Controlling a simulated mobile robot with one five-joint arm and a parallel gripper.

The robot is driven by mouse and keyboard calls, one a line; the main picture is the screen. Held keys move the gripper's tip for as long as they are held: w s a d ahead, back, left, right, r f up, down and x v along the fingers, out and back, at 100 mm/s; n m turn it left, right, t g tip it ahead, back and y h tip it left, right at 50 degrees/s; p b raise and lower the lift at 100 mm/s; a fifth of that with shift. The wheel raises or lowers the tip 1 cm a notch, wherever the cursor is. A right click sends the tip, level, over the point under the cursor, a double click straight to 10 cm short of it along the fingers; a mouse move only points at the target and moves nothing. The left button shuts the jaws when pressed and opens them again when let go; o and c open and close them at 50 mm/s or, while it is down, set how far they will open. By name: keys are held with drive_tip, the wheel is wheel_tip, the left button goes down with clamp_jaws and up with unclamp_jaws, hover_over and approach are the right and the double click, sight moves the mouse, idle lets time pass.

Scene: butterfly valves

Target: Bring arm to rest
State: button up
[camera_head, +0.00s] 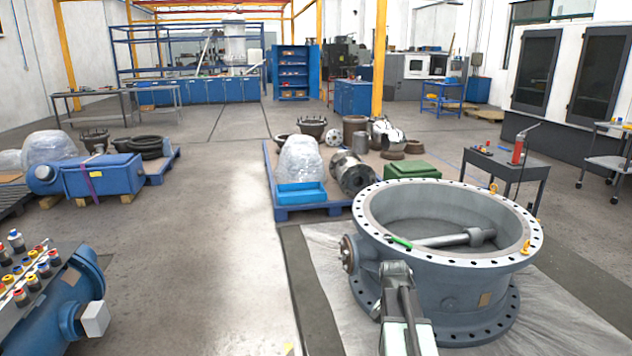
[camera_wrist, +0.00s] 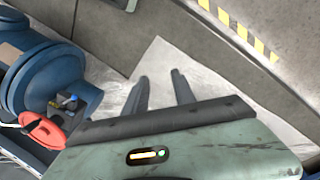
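My gripper (camera_wrist: 161,80) shows in the wrist view as two dark fingers with a clear gap between them. It is open, with nothing between the fingers, above a pale sheet (camera_wrist: 158,62). In the head view my arm (camera_head: 402,300) stands at the lower right, in front of a large blue-grey butterfly valve body (camera_head: 470,285). The fingers cannot be made out in that view. The valve body rests on a pale sheet on the floor, with a shaft (camera_head: 445,239) across its opening and a green item (camera_head: 400,242) near its left rim.
A blue pallet (camera_head: 308,212) with metal parts stands behind the valve. A dark side table (camera_head: 507,165) is at the right. A blue cylindrical unit (camera_head: 70,305) with bottles is at the lower left. The floor between (camera_head: 200,260) is clear. The wrist view shows a red disc (camera_wrist: 42,130).

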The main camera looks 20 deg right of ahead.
drive_tip(key=a+n+t, duration=0.1)
drive_tip(key=a+n, duration=0.9)
drive_tip(key=a, duration=1.7)
wheel_tip(320, 180, up, 17)
drive_tip(key=w+p, duration=0.1)
drive_tip(key=p, duration=1.6)
drive_tip(key=shift+w+d+n+y, duration=0.2)
drive_tip(key=shift+n+y, duration=0.1)
drive_tip(key=shift+y, duration=0.1)
